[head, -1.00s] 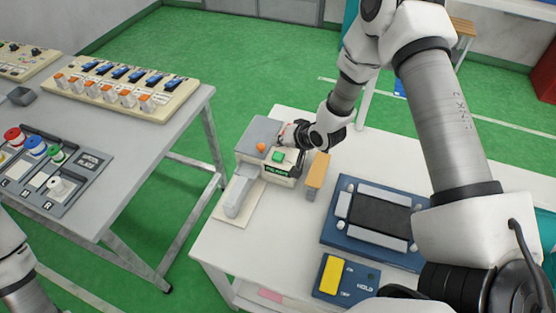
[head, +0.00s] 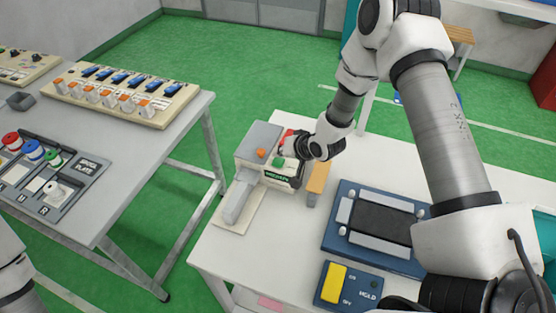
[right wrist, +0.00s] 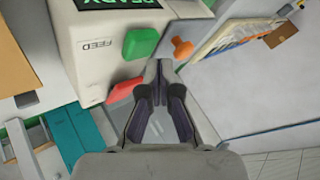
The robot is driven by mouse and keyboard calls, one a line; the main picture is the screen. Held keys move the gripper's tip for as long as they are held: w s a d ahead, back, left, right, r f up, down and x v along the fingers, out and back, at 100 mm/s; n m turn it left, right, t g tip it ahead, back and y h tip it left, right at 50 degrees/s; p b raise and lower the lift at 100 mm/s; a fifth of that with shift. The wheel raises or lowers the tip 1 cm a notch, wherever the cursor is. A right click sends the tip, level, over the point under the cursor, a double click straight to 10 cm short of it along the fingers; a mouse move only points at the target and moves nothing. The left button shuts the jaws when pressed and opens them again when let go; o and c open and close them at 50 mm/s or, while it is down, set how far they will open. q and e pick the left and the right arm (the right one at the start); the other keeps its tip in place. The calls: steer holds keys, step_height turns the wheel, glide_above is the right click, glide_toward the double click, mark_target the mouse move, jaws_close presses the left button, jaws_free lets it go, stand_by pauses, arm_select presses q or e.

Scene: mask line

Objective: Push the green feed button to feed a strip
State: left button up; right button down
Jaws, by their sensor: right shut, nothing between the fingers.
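The cream and grey feed machine (head: 258,138) stands at the far left of the white table. Its green button (head: 279,164) is on top, and in the right wrist view the green button (right wrist: 141,43) sits beside the word FEED. My right gripper (head: 289,147) is shut and empty above the machine. In the right wrist view its fingertips (right wrist: 160,66) are close to the green button's edge, below an orange knob (right wrist: 182,47). I cannot tell whether they touch the button. A red button (right wrist: 124,90) lies beside them. My left gripper is out of view.
A tan block (head: 318,178) stands just right of the machine. A blue framed fixture (head: 335,228) and a blue box with a yellow button (head: 334,283) are nearer. A grey table (head: 190,135) with panels is at left, across a gap.

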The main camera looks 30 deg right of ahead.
steer(key=shift+s+r, duration=0.15)
stand_by(0.3)
steer(key=shift+f+b, duration=0.4)
steer(key=shift+f, duration=0.05)
